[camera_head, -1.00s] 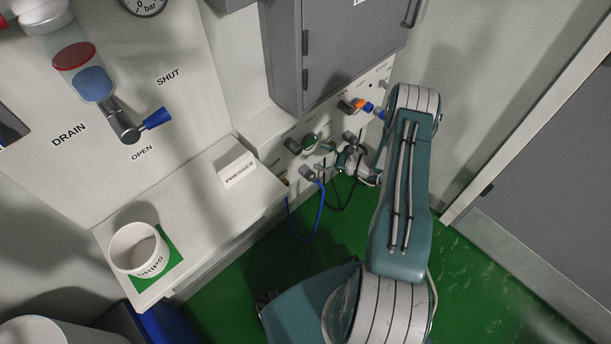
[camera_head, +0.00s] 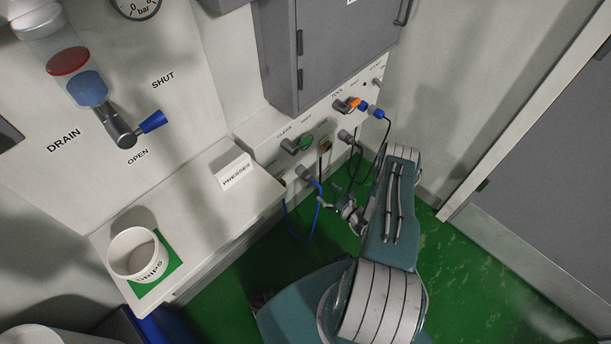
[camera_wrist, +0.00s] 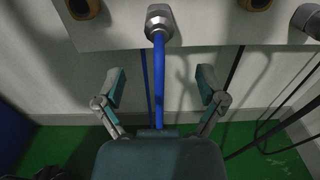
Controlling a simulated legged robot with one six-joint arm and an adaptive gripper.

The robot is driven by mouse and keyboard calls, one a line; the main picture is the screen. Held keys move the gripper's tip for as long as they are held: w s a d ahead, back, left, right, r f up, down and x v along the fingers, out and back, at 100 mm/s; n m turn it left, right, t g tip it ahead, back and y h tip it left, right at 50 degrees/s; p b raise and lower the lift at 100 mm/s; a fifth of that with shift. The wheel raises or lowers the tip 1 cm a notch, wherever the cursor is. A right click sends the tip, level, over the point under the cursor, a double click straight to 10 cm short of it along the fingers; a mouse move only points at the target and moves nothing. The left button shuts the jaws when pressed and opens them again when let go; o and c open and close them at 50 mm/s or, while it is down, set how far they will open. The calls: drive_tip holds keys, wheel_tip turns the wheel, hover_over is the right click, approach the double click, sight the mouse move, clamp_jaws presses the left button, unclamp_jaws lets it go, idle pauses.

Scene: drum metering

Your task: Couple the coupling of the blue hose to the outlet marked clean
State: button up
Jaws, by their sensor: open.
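The blue hose (camera_head: 318,217) hangs in a loop from its grey coupling (camera_head: 303,173) at the front panel. In the wrist view the grey coupling (camera_wrist: 159,20) sits at the panel's lower edge, with the blue hose (camera_wrist: 159,85) running straight down from it. My gripper (camera_head: 331,197) is below and in front of the panel. In the wrist view my gripper (camera_wrist: 161,87) is open, its fingers on either side of the hose, below the coupling and apart from both.
A green-handled valve (camera_head: 305,144) and an orange-handled valve (camera_head: 350,104) are on the panel. A blue connector (camera_head: 376,112) carries a black hose. Another grey coupling (camera_head: 345,136) also has a dark hose. Brass fittings (camera_wrist: 84,8) flank the coupling. A cup (camera_head: 136,254) stands on the ledge.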

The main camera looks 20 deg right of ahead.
sight(313, 180)
drive_tip(key=shift+x, duration=4.5)
clamp_jaws()
drive_tip(key=shift+s, duration=0.1)
drive_tip(key=shift+v, duration=2.9)
drive_tip(key=shift+v, duration=2.05)
